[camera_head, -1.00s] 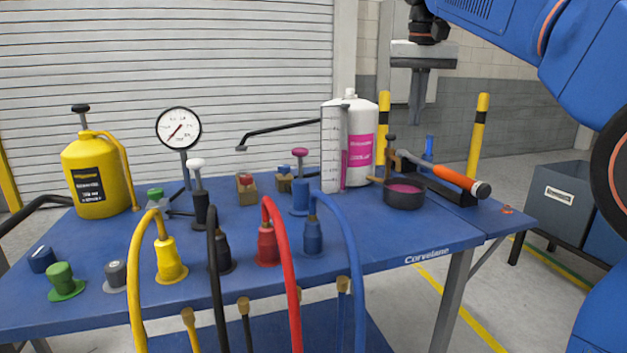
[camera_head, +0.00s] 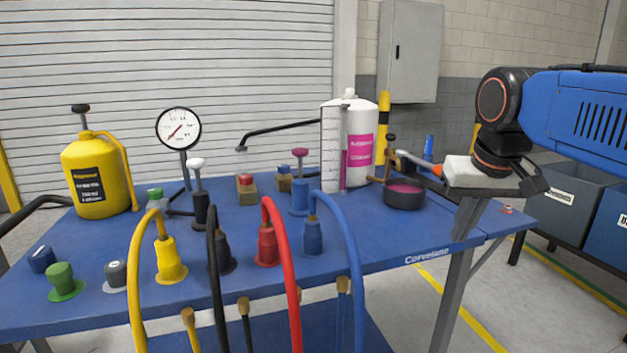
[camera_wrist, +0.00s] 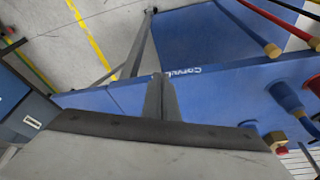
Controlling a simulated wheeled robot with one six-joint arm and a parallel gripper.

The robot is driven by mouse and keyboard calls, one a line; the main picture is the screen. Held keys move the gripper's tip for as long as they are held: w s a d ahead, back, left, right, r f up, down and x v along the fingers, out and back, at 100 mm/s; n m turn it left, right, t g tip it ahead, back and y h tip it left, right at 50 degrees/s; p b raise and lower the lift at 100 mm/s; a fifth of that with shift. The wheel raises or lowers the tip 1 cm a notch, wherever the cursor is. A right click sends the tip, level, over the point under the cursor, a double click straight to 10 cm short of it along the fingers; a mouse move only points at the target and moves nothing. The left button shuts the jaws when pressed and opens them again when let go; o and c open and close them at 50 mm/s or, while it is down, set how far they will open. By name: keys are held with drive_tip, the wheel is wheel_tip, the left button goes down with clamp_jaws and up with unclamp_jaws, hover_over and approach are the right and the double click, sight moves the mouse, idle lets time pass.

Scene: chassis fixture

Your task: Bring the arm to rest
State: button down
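My gripper (camera_head: 461,236) is at the right of the head view, its pale body and grey fingers tilted with the tips pointing down. It is in front of the right end of the blue table (camera_head: 400,240). In the wrist view my gripper (camera_wrist: 160,78) shows its two fingers together with nothing visible between them. Beyond the fingertips is the table's front edge (camera_wrist: 195,75) with its lettering. I cannot tell how far the tips are from the table. My gripper body hides part of the orange-handled hammer (camera_head: 420,163).
The table holds a black dish (camera_head: 404,200), a white bottle (camera_head: 360,125), a pressure gauge (camera_head: 178,129), a yellow canister (camera_head: 95,175) and several coloured hoses and plugs. A grey cabinet (camera_head: 410,55) is on the wall. Grey bins (camera_head: 572,185) stand at right. Floor in front right is clear.

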drive_tip(key=s+f, duration=0.6)
drive_tip(key=f, duration=0.4)
drive_tip(key=s+d+f+t, duration=0.1)
drive_tip(key=s+f, duration=0.6)
drive_tip(key=f, duration=0.2)
drive_tip(key=shift+s+d+f+n, duration=0.2)
drive_tip(key=shift+d+f+n, duration=0.05)
drive_tip(key=shift+f+n, duration=0.15)
drive_tip(key=shift+r, duration=0.1)
